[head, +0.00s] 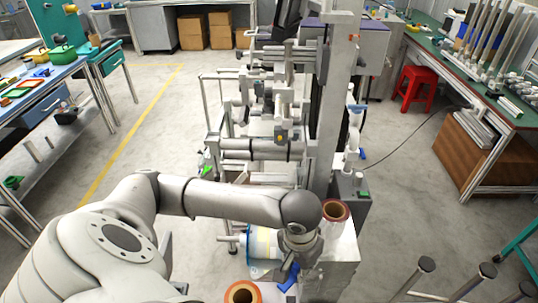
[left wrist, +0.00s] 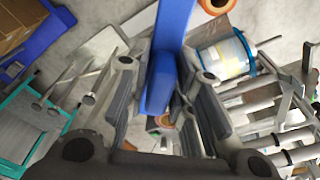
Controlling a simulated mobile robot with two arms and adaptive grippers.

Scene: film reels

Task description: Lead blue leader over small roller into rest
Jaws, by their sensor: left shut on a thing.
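My left gripper (head: 299,252) reaches in over the near end of the machine and points down. It is shut on the blue leader (head: 290,277), a flat strip that shows below the fingers. In the left wrist view the blue leader (left wrist: 174,50) runs from the top edge down between the two dark finger pads. A clear, blue-rimmed roll (head: 262,247) sits left of the gripper and also shows in the left wrist view (left wrist: 222,60). Grey rollers (head: 255,148) cross the frame farther back; I cannot tell which is the small roller or the rest. My right gripper is out of view.
Copper-coloured spools stand near the gripper, one behind on the right (head: 335,211) and one in front (head: 242,292). A tall grey column (head: 336,100) rises behind the gripper. Dark-topped posts (head: 487,270) stand at the lower right. Open floor (head: 420,220) lies to the right.

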